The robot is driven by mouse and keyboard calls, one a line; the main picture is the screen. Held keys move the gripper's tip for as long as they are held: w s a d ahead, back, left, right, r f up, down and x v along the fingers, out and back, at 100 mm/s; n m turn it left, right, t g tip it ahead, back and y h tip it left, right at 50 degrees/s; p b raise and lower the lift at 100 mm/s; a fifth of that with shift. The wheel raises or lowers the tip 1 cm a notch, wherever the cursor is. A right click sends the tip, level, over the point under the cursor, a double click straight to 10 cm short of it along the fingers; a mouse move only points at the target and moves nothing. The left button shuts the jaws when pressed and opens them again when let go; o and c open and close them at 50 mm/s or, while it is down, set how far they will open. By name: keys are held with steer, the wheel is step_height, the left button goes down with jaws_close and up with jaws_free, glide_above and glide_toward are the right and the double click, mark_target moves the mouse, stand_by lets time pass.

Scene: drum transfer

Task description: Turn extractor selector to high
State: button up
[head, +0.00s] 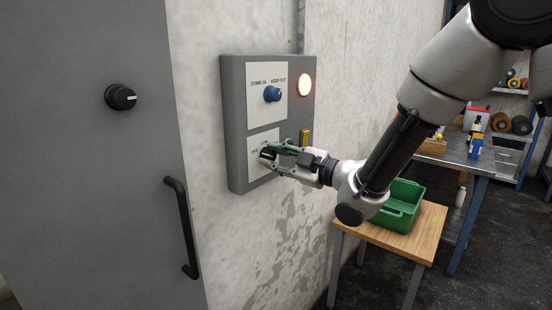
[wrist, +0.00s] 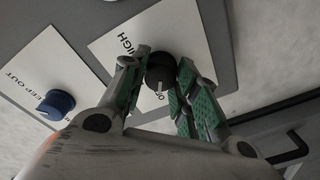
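The extractor selector (wrist: 161,72) is a black round knob on the lower white plate (wrist: 105,48) of a grey wall panel. In the wrist view, its white pointer mark faces the OFF label, and HIGH is printed to the upper left. My gripper (head: 266,155) is at this plate, with its fingers on either side of the knob; it also shows in the wrist view (wrist: 163,62). The fingers stand apart with green pads facing the knob. I cannot tell whether both pads press on it. In the head view the fingers hide most of the knob.
A blue knob (head: 272,94) with COME IN and KEEP OUT labels sits above, beside a glowing lamp (head: 305,85). A grey door (head: 90,200) with a black knob and handle is at left. A green crate (head: 400,207) stands on a wooden table at right.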

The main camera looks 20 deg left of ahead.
steer(key=shift+c, duration=1.1)
steer(key=shift+m, duration=0.3)
steer(key=m, duration=1)
steer(key=shift+t, duration=0.3)
steer(key=m, duration=0.3)
steer(key=shift+m, duration=0.4)
steer(key=m, duration=0.5)
steer(key=shift+m+t, duration=0.4)
steer(key=shift+m, duration=2.3)
